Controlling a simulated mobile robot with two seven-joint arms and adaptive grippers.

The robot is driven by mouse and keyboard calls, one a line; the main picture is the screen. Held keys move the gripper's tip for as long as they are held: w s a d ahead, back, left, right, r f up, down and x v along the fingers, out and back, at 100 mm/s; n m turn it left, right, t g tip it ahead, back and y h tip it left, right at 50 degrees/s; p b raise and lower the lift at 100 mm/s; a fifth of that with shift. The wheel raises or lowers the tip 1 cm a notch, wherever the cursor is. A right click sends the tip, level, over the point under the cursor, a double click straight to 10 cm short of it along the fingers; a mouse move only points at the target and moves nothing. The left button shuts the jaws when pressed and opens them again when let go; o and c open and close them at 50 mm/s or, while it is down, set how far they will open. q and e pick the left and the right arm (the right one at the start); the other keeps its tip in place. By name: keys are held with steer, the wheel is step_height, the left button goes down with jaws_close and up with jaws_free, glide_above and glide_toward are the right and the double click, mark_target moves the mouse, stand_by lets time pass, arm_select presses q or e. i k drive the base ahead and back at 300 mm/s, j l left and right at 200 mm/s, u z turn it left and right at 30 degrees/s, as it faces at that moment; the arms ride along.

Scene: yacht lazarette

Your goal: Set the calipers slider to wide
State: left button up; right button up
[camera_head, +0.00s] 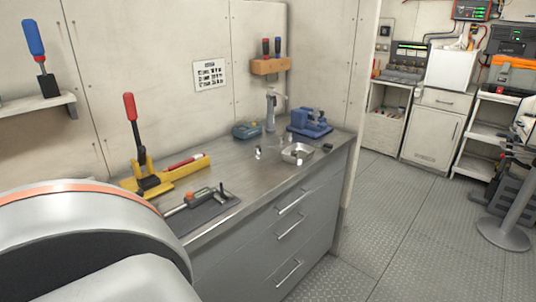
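A metal worktop (240,175) over grey drawers stands left of centre. On its near part lies a dark mat (212,212) with a small tool (196,200) on it. Neither gripper is in view. A pale rounded part of my own arm fills the lower left and hides the near left end of the worktop.
Behind the mat stand a yellow tool with an upright red handle (131,108) and a yellow tray (185,170). Farther along are a metal dish (298,152) and a blue vise-like device (310,122).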

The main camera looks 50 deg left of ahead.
mark_target(192, 199)
steer(key=u, duration=2.05)
steer(key=l, duration=0.1)
